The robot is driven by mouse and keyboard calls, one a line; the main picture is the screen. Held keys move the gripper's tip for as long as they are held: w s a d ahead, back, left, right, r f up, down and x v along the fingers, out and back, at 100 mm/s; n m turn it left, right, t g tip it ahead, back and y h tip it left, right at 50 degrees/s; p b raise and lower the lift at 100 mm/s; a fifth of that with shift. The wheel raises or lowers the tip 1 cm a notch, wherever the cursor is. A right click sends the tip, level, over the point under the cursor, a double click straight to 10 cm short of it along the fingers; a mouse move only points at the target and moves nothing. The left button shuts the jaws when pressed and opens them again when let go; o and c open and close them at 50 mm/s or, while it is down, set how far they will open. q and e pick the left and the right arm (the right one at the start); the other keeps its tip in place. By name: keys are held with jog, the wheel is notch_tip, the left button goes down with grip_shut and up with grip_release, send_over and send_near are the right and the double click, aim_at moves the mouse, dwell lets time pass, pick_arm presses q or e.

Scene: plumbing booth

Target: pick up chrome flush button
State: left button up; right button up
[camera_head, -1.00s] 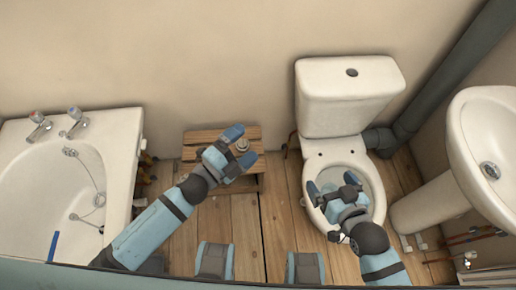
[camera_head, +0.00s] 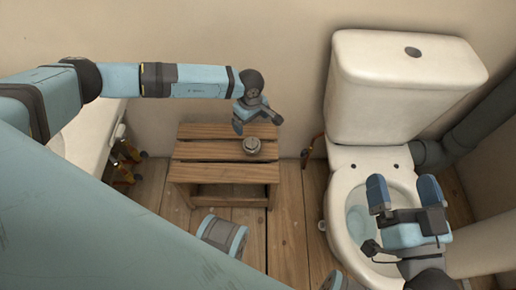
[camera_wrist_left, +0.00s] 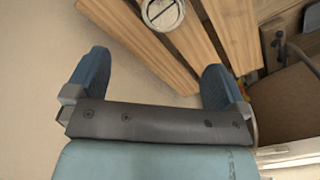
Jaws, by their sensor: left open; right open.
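The chrome flush button (camera_head: 252,146) is a small round metal piece on the slatted wooden stool (camera_head: 225,172), near its right side. In the left wrist view the button (camera_wrist_left: 162,13) shows its round face with a line across it, cut by the top edge. My left gripper (camera_head: 258,122) is open and empty, just behind and above the button in the head view. In the left wrist view its blue fingers (camera_wrist_left: 155,62) stand wide apart, and the button lies beyond them, apart from both. My right gripper (camera_head: 404,192) is open and empty over the toilet bowl.
The toilet (camera_head: 345,190) stands right of the stool, with a dark round spot (camera_head: 412,52) on its cistern lid (camera_head: 385,55). A bathtub (camera_head: 88,135) is at the left, partly behind my left arm. Pipe fittings (camera_head: 124,165) lie beside it.

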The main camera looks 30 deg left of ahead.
aim_at(252, 143)
pick_arm(q)
notch_tip(252, 143, down, 8)
jog(key=b, duration=0.2)
jog(key=shift+s+d+f+b, duration=0.1)
jog(key=shift+s+f+b, duration=0.05)
jog(key=shift+b, duration=0.15)
notch_tip(252, 143, down, 4)
jog(key=b, duration=0.2)
jog(key=shift+s+f+b, duration=0.15)
jog(key=shift+f+b, duration=0.1)
jog(key=shift+b, duration=0.05)
jog(key=shift+f, duration=0.15)
jog(key=c, duration=1.1)
pick_arm(e)
notch_tip(252, 143, down, 6)
jog(key=n+g, duration=0.1)
jog(key=g, duration=0.1)
jog(key=shift+w+n, duration=0.3)
jog(key=shift+w, duration=0.05)
